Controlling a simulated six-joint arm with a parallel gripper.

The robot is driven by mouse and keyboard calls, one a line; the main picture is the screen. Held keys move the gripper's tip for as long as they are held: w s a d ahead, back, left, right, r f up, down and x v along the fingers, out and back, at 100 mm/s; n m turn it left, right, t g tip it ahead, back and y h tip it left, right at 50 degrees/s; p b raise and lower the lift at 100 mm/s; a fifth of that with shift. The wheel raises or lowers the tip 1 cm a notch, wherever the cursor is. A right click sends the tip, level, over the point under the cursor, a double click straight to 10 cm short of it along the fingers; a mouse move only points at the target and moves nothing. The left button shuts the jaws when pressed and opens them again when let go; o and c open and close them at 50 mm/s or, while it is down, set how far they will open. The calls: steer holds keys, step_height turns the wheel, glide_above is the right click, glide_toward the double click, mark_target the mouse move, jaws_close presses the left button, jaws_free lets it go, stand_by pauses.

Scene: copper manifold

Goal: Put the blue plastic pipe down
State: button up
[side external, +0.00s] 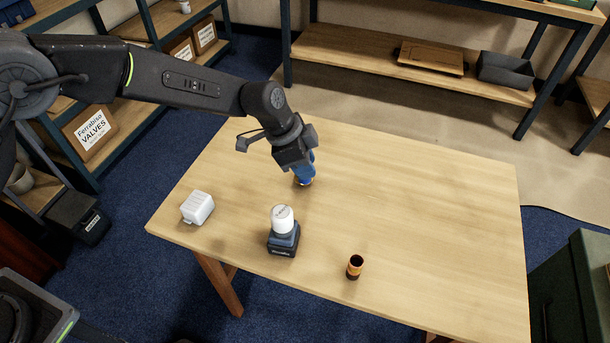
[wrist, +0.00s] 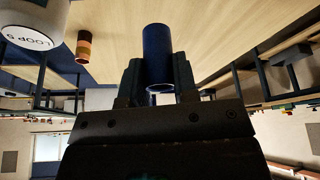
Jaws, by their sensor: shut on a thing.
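The blue plastic pipe (side external: 304,174) is held in my gripper (side external: 299,163) at the left part of the wooden table (side external: 430,195). My gripper points down, and the pipe's lower end is at or just above the tabletop; I cannot tell if it touches. In the wrist view the blue pipe (wrist: 157,55) stands between the two dark fingers of my gripper (wrist: 158,78), which are shut on it. Part of the pipe is hidden by the fingers in the side view.
A white box (side external: 198,207) sits at the table's left edge. A dark block with a white round top (side external: 283,232) stands near the front edge. An orange-brown cylinder (side external: 355,267) stands to its right, also in the wrist view (wrist: 84,46). The table's right and back are clear.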

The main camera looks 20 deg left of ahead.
steer(key=a, duration=3.2)
steer(key=w+d+f, duration=0.1)
steer(key=d+f, duration=0.1)
steer(key=d, duration=0.1)
steer(key=w+d+f, duration=0.1)
steer(key=d+f, duration=0.1)
steer(key=d, duration=0.2)
steer(key=w+d+f, duration=0.1)
steer(key=d+f, duration=0.1)
steer(key=d, duration=0.2)
steer(key=shift+w+f, duration=0.25)
steer(key=shift+w, duration=0.05)
steer(key=shift+f, duration=2)
steer(key=shift+f, duration=0.15)
steer(key=o, duration=0.9)
